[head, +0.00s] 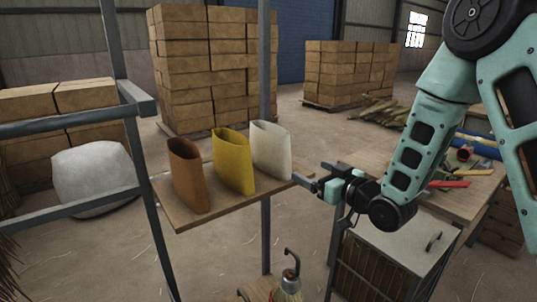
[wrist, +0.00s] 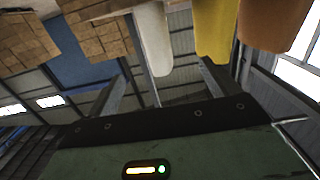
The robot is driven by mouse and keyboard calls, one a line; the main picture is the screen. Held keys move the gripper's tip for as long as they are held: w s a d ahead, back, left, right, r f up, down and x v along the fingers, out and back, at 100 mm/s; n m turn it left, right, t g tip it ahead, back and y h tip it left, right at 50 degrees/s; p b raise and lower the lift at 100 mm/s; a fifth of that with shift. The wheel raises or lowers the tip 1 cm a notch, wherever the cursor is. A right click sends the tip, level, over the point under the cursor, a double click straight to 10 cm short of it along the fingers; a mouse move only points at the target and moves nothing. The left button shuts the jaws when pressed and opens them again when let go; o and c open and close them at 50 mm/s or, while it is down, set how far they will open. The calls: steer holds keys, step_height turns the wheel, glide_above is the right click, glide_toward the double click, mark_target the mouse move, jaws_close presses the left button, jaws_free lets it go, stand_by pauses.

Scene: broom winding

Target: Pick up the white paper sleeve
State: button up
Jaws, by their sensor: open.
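The white paper sleeve (head: 271,150) stands upright and open-topped at the right end of a wooden shelf board (head: 202,213). A yellow sleeve (head: 233,162) and a brown sleeve (head: 187,177) stand in a row to its left. My gripper (head: 312,182) is open and empty, just right of the white sleeve near the board's right end, apart from it. In the wrist view, the white sleeve (wrist: 153,42) shows ahead between the two fingers (wrist: 162,72). The yellow sleeve (wrist: 213,32) is close by the right finger.
Grey metal posts frame the shelf; one post (head: 265,235) runs just behind the white sleeve. A cluttered workbench (head: 455,200) and a cabinet (head: 390,250) stand to the right.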

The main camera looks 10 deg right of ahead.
mark_target(288, 154)
steer(key=shift+t, duration=0.3)
steer(key=p+x, duration=0.1)
steer(key=x, duration=0.2)
steer(key=p+x, duration=0.1)
steer(key=x, duration=0.3)
steer(key=p+x, duration=0.2)
steer(key=x, duration=0.2)
steer(key=shift+w+d+r, duration=0.15)
steer(key=shift+d+r, duration=0.05)
steer(key=shift+d, duration=0.2)
steer(key=p+x, duration=0.3)
steer(key=x, duration=0.2)
steer(key=shift+w+a, duration=0.1)
steer(key=shift+w, duration=0.05)
steer(key=shift+w+a+f, duration=0.1)
steer(key=shift+w+f, duration=0.1)
steer(key=shift+w, duration=0.15)
steer(key=c, duration=1.1)
